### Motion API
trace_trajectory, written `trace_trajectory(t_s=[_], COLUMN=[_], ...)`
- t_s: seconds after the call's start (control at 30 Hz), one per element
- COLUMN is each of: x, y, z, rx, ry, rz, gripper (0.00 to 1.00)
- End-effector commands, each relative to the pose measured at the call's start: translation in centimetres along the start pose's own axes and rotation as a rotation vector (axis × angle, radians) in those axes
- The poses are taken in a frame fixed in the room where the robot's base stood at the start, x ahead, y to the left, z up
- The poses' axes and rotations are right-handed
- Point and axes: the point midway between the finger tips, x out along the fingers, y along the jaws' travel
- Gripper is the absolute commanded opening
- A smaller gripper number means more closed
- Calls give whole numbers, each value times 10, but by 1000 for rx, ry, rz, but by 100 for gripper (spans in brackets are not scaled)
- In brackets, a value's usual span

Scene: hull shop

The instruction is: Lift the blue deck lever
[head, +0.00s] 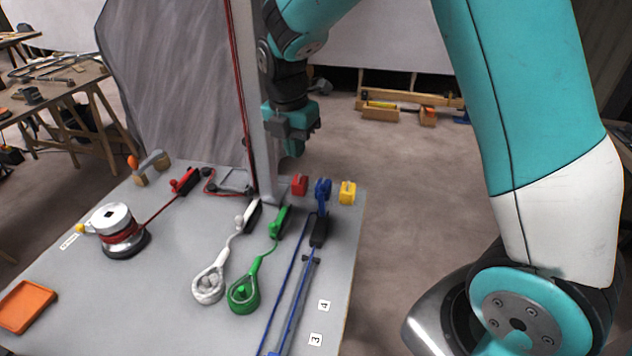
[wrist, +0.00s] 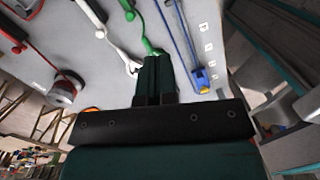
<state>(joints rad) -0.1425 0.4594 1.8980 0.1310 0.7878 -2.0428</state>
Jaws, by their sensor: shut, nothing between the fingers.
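The blue deck lever (head: 322,189) stands at the far right part of the grey deck panel (head: 180,270), between a red block and a yellow block. It looks taller than these two. A blue line and a black fitting (head: 319,231) lie just in front of it. My gripper (head: 293,148) is shut and empty, pointing down, above and a little left of the lever, apart from it. In the wrist view the shut dark green fingers (wrist: 157,75) show over the panel. I cannot make out the lever there.
The red block (head: 300,184) and yellow block (head: 347,192) flank the lever closely. A grey post (head: 262,150) with red lines rises left of my gripper. White (head: 208,285) and green (head: 243,293) rope coils and a winch (head: 120,232) occupy the panel. Floor is open right of it.

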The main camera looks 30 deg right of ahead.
Motion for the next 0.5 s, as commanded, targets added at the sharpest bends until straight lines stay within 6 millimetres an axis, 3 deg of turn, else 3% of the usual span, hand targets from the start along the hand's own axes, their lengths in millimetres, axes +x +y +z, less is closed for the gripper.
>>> trace_trajectory(t_s=[0.2,0.37,0.5], x=[27,39,61], y=[12,13,11], z=[28,31,32], rx=[-222,-256,-256], ry=[-35,-39,-37], rz=[-59,-68,-70], gripper=[0,0,0])
